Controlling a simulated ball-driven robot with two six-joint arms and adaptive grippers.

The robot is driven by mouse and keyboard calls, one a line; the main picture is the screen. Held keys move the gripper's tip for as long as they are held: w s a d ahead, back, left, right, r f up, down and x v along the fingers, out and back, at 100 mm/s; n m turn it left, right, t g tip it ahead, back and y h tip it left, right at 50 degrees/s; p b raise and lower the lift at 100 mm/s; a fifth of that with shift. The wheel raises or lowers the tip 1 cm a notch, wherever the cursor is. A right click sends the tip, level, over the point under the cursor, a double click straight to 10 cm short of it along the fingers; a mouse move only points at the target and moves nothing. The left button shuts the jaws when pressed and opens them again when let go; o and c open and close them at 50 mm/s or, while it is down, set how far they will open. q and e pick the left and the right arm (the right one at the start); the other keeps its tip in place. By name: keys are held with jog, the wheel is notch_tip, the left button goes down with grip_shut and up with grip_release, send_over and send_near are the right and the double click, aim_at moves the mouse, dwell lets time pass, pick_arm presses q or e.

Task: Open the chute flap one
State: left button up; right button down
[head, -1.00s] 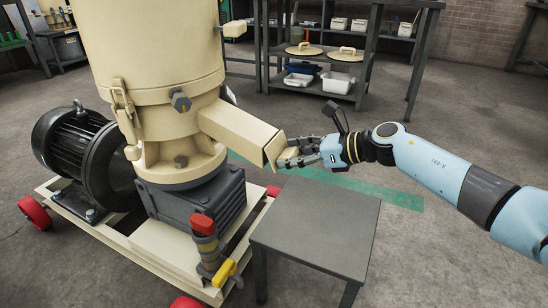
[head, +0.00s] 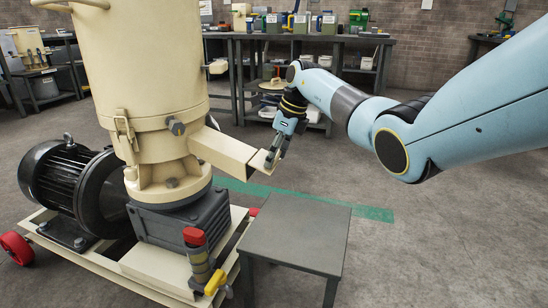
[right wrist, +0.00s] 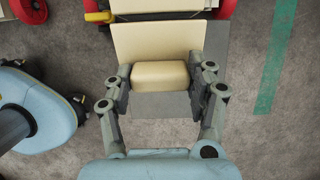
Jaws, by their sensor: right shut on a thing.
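The cream chute (head: 222,149) juts from the mill toward the right. At its outer end is the cream chute flap (head: 258,162), partly hidden by my fingers. My right gripper (head: 271,160) comes down onto it from above. In the right wrist view the flap (right wrist: 157,40) is a flat plate with a block-like handle (right wrist: 160,75). The fingers of my right gripper (right wrist: 160,80) are shut on both sides of this handle. The flap looks tilted outward and up from the chute's end; its exact angle is hard to tell. My left gripper is not in view.
A small grey table (head: 295,236) stands below the chute's end. The mill's motor (head: 68,185) and red-yellow valve (head: 200,262) are at the left and front. A workbench (head: 300,37) runs along the back. Floor on the right is clear.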

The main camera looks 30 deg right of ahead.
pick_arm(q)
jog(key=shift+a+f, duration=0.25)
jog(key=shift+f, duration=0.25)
pick_arm(e)
jog(key=shift+w+a+r+g+h, duration=0.1)
jog(key=shift+r+g+h, duration=0.35)
jog(key=shift+g+h, duration=0.2)
jog(key=shift+c, duration=2)
grip_release()
jog(key=shift+w, duration=0.1)
notch_tip(320, 180, up, 12)
jog(key=s+d, duration=0.1)
jog(key=shift+s, duration=0.3)
jog(key=shift+d+f, duration=0.1)
jog(key=shift+f, duration=0.05)
